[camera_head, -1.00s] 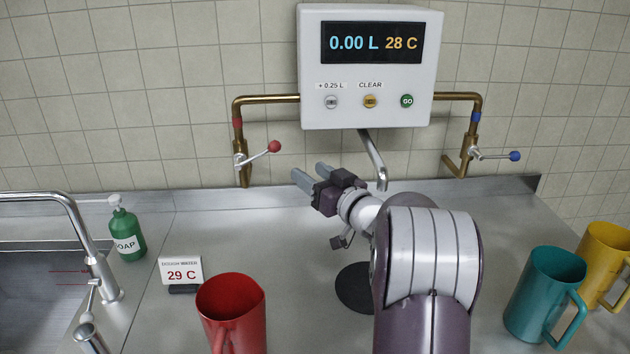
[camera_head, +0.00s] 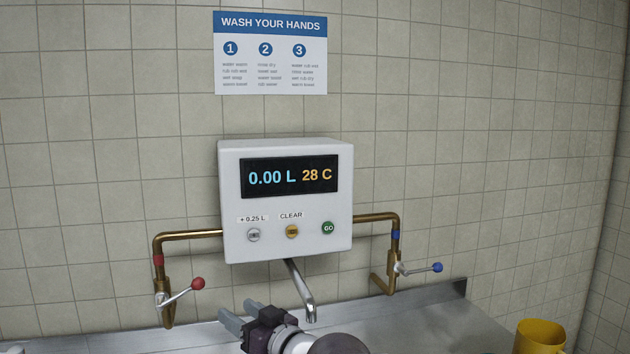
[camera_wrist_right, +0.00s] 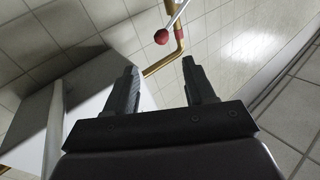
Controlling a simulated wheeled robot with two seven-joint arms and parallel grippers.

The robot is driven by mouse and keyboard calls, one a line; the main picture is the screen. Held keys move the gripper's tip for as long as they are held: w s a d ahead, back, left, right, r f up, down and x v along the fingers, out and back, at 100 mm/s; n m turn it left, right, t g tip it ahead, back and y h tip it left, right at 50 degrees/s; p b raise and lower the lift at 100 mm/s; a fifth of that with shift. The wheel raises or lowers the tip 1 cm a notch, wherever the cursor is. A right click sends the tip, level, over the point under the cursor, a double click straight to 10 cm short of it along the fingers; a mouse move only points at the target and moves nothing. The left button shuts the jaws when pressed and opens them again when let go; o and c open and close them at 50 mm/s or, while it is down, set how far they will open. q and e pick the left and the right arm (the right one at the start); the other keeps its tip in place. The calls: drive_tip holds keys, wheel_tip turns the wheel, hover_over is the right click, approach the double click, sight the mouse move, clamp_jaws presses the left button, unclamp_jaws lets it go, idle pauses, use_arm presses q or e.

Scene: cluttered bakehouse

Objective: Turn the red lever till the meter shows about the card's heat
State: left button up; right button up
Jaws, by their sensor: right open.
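The red lever (camera_head: 182,293) sticks out up and to the right from its valve on the left brass pipe, with a red ball at its end. The meter (camera_head: 289,177) reads 0.00 L and 28 C. The card is out of the head view now; a second ago it read 29 C. My right gripper (camera_head: 238,317) is open and empty, below the meter box and right of the lever, apart from it. In the right wrist view the red ball (camera_wrist_right: 162,37) shows beyond the open fingers (camera_wrist_right: 160,85). My left gripper is not in view.
The blue lever (camera_head: 420,268) is on the right pipe. The spout (camera_head: 303,292) hangs under the meter box, close behind my right gripper. A yellow jug (camera_head: 540,337) stands at the lower right. A hand-washing poster (camera_head: 270,53) is on the wall.

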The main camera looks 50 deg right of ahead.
drive_tip(key=shift+r, duration=0.1)
idle(0.5)
drive_tip(key=t+p, duration=0.4)
drive_tip(key=p, duration=0.6)
approach(202, 288)
drive_tip(key=w, duration=0.1)
drive_tip(key=shift+h, duration=0.3)
drive_tip(key=w+r, duration=0.1)
drive_tip(key=w+r+p, duration=0.2)
drive_tip(key=shift+w+a, duration=0.25)
drive_tip(key=x, duration=0.2)
drive_tip(key=p+x, duration=0.1)
drive_tip(key=x, duration=0.1)
drive_tip(key=f+p+x, duration=0.1)
drive_tip(key=x, duration=0.2)
drive_tip(key=shift+w+d+r, duration=0.1)
drive_tip(key=shift+w+d, duration=0.05)
drive_tip(key=shift+w, duration=0.1)
drive_tip(key=shift+w+r, duration=0.15)
drive_tip(key=shift+w, duration=0.15)
